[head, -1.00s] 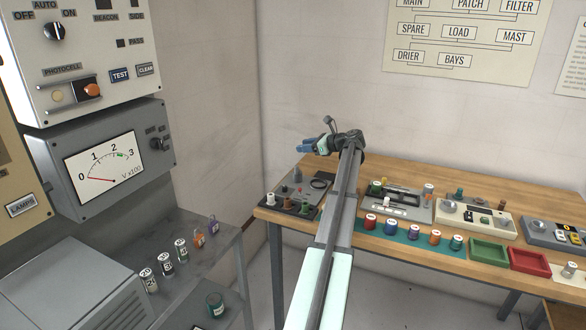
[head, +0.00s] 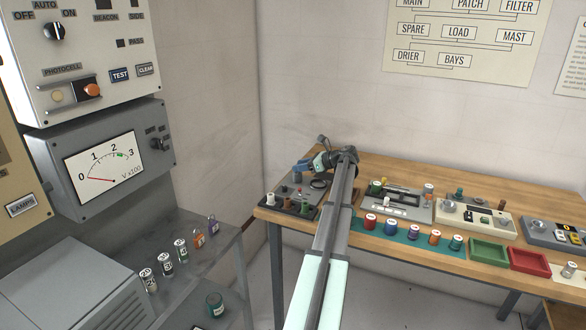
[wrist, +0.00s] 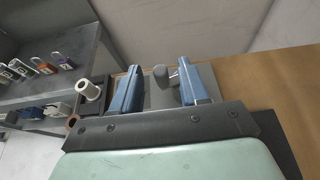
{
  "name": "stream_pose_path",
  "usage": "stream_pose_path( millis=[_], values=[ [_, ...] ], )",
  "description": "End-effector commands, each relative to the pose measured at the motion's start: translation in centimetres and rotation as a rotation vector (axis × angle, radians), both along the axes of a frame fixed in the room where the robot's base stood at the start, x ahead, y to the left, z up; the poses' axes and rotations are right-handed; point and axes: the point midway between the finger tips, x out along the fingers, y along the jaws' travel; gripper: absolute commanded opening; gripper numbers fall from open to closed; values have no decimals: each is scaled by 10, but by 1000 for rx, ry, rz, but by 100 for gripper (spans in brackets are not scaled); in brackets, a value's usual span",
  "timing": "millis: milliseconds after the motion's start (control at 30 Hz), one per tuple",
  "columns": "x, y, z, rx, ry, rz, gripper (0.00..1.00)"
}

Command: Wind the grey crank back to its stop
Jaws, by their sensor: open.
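My gripper (head: 302,166) is low over the grey panel (head: 310,197) at the left end of the wooden bench. Its two blue fingers are open in the wrist view (wrist: 163,82). A grey rounded knob (wrist: 161,74), which looks like the crank's handle, stands between the fingers with a gap to the left one. It is nearer the right finger, and I cannot tell whether they touch. The crank's arm and its stop cannot be made out. In the head view my gripper and arm cover part of the panel, and a dark round disc (head: 320,183) shows on it.
Right of my arm are a second grey panel (head: 410,207), a teal mat (head: 403,231) with several coloured jars, and green (head: 488,253) and red (head: 529,262) trays. A metal shelf (head: 205,262) stands left.

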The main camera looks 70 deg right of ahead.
Motion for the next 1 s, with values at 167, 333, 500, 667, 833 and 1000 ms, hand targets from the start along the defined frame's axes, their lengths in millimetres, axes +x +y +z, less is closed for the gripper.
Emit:
stream_pose_path(
  millis=[167,333,500,667,833,1000],
  values=[
    [23,0,-10,0,0,1,44],
    [35,0,-14,0,0,0,44],
    [38,0,-16,0,0,0,44],
    [38,0,-16,0,0,0,44],
    [38,0,-16,0,0,0,34],
    [38,0,-16,0,0,0,17]
  ],
)
